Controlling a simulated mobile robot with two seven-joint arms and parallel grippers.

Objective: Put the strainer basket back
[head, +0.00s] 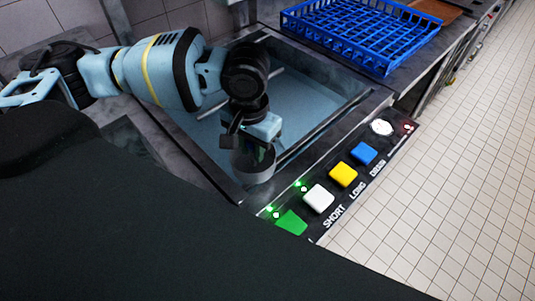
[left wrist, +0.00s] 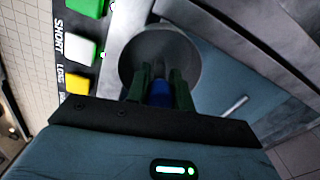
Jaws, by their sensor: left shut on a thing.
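The strainer basket (head: 254,168) is a grey, round cup below my left gripper (head: 257,145), at the near edge of the sink-like basin (head: 365,101). In the left wrist view the basket (left wrist: 189,58) shows as a round grey bowl beyond the fingers. My left gripper (left wrist: 159,88) is shut, its green fingers on either side of a blue part that looks like the basket's handle. The basket's underside is hidden, and I cannot tell whether it touches the rim. My right gripper is not in view.
A control panel with green (head: 291,222), white (head: 318,198), yellow (head: 343,174) and blue (head: 364,153) buttons lies close to the basket. A blue rack (head: 375,55) stands behind the basin. Pale tiled floor (head: 460,190) is clear at the right.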

